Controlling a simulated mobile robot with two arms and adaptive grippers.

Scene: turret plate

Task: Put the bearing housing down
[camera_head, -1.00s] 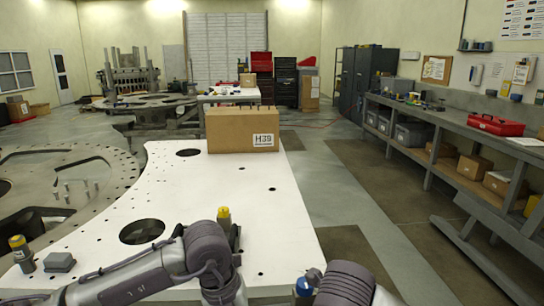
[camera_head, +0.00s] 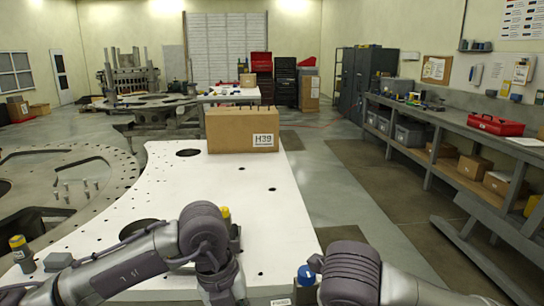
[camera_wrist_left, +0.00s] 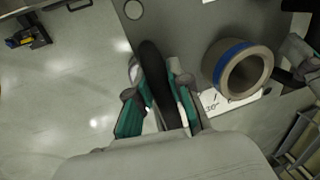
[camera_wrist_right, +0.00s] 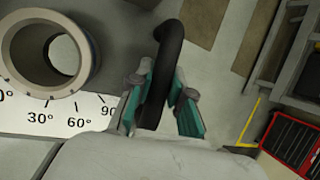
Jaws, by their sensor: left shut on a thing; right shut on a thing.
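The bearing housing is a dark grey body with a thick ring and black handles. In the left wrist view its ring (camera_wrist_left: 238,68) has a blue band and stands beside a white degree scale. My left gripper (camera_wrist_left: 155,82) is shut on a black handle (camera_wrist_left: 152,62). In the right wrist view the ring (camera_wrist_right: 45,52) is at the upper left, beside the scale. My right gripper (camera_wrist_right: 163,88) is shut on another black handle (camera_wrist_right: 169,40). In the head view my arms hide the grippers and most of the housing. I cannot tell whether it rests on anything.
The white table (camera_head: 235,185) has several holes and a cardboard box (camera_head: 243,130) at its far end. A yellow-capped part (camera_head: 20,250) and a grey block (camera_head: 57,262) are at the left. A workbench (camera_head: 430,115) stands at the right. The table's middle is clear.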

